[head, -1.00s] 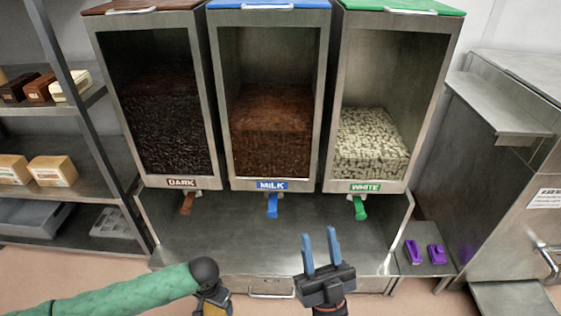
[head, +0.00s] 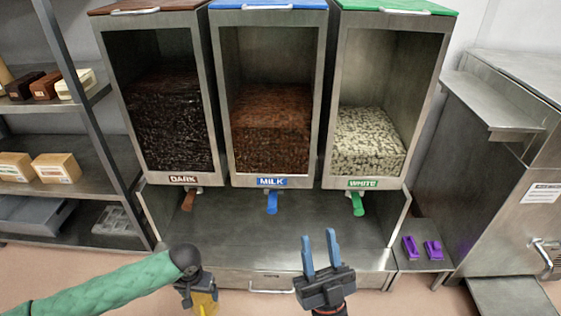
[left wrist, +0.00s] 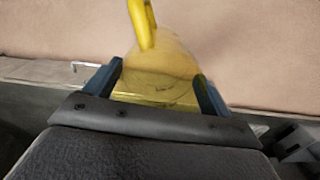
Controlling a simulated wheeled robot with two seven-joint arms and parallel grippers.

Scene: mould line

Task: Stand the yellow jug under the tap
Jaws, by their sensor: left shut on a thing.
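The yellow jug (left wrist: 160,65) is between the fingers of my left gripper (left wrist: 160,90) in the left wrist view, its handle toward the top. In the head view the jug (head: 204,300) shows only partly at the bottom edge, below my left wrist. My left gripper is shut on it, in front of the dispenser counter. My right gripper (head: 320,252) is open and empty, fingers pointing up, in front of the counter. Three taps hang under the dispensers: brown under DARK (head: 189,200), blue under MILK (head: 272,203), green under WHITE (head: 357,203). The jug's contents cannot be told.
The steel counter (head: 235,225) under the taps is bare. Two purple items (head: 421,248) lie on a low steel ledge at its right. A shelf rack (head: 85,130) with blocks stands left. A steel machine (head: 510,190) stands right.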

